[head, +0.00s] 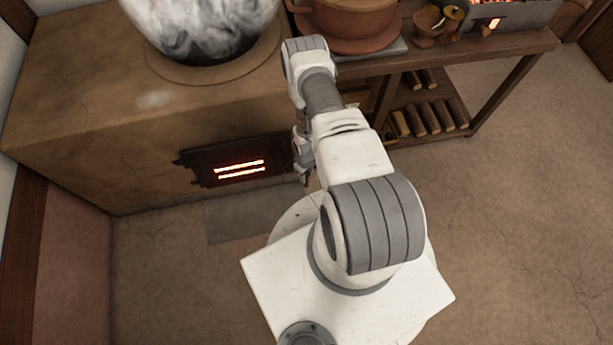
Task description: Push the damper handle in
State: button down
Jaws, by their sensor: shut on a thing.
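My gripper (305,172) is small and partly hidden by my own arm. It points down in front of the clay stove (80,95), just right of the dark metal fire door (200,165) with its glowing slots. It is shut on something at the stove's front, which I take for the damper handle. The handle itself cannot be made out behind the gripper and arm, so how far out it stands cannot be told.
A steaming pot (205,25) sits in the stove top. To the right, a wooden bench (475,55) carries a clay pot (355,18), small bowls (430,28) and a glowing brazier (500,14). Logs (430,118) lie on its lower shelf. The floor (520,200) at right is clear.

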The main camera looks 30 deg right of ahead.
jog(key=w, duration=0.1)
jog(key=w+b, duration=0.1)
jog(key=shift+w+d+f+b, duration=0.1)
jog(key=shift+w+f+b, duration=0.2)
jog(key=shift+w+d+r, duration=0.1)
jog(key=shift+w+r, duration=0.1)
jog(key=shift+w, duration=0.15)
jog(key=shift+s, duration=0.1)
jog(key=c, duration=0.8)
grip_release()
jog(key=shift+o, duration=0.7)
jog(key=shift+d, duration=0.1)
notch_tip(320, 180, up, 18)
jog(key=p, duration=0.4)
jog(key=shift+f+p, duration=0.25)
jog(key=shift+p, duration=0.1)
